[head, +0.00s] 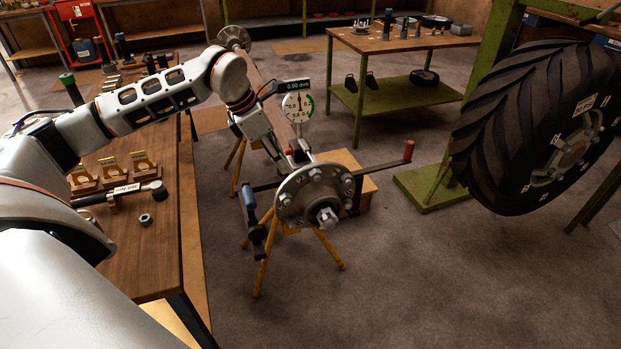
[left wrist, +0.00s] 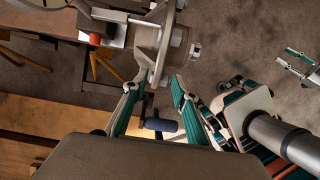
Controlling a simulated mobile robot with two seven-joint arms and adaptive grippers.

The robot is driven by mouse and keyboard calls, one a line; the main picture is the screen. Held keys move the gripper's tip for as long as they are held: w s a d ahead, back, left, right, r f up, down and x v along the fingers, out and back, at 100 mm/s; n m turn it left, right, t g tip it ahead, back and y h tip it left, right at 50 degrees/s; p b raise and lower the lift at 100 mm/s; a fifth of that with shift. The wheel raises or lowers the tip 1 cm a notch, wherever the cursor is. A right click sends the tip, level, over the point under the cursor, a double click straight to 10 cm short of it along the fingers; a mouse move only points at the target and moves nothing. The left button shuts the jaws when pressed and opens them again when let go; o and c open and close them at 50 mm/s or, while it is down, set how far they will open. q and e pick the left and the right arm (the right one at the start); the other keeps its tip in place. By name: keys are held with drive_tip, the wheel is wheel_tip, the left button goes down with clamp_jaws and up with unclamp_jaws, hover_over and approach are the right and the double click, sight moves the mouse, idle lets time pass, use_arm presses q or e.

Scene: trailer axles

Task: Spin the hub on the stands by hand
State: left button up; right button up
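The round grey hub (head: 312,197) with several wheel studs sits on the yellow-legged stands (head: 263,262) in the middle of the head view. My left gripper (head: 292,156) is at the hub's upper rim. In the left wrist view, its fingers (left wrist: 155,88) are apart, with the edge of the hub flange (left wrist: 161,48) at the gap between their tips. I cannot tell whether either finger touches it. My right gripper (left wrist: 296,64) shows only at the right of the left wrist view, fingers apart and empty.
A red-tipped bar (head: 408,151) sticks out right of the hub, and a blue-handled tool (head: 249,200) hangs at its left. A wooden bench (head: 165,235) is on the left. A large tyre (head: 530,125) is on the right. The floor in front is clear.

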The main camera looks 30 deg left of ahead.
sight(290, 177)
use_arm(q)
drive_tip(key=shift+x, duration=3.9)
drive_tip(key=shift+s+a, duration=0.1)
drive_tip(key=shift+a, duration=0.05)
clamp_jaws()
